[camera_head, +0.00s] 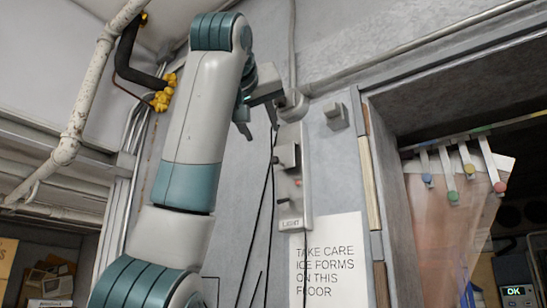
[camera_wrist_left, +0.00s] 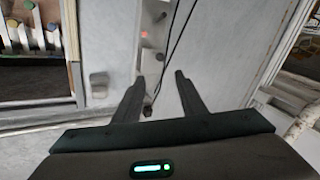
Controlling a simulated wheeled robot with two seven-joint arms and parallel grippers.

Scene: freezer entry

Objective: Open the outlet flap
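A narrow grey wall panel (camera_head: 305,190) carries a small red light and a plate reading LIGHT. A grey box-like cover (camera_head: 287,156) juts from this panel and looks like the outlet flap; I cannot tell if it is open. My left gripper (camera_head: 258,122) is raised at the wall, above and left of that cover, with its fingers apart and pointing down. In the left wrist view my left gripper (camera_wrist_left: 160,88) is open, with nothing held between its fingers. The panel (camera_wrist_left: 150,62) shows there beyond the fingers. The right gripper is in no view.
Dark cables (camera_head: 264,205) hang left of the panel. A grey wall box (camera_head: 336,116) sits to its right, above a floor-ice warning sign (camera_head: 329,262). A doorway with hanging plastic strips (camera_head: 440,225) is at right. A white pipe (camera_head: 80,110) runs at left.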

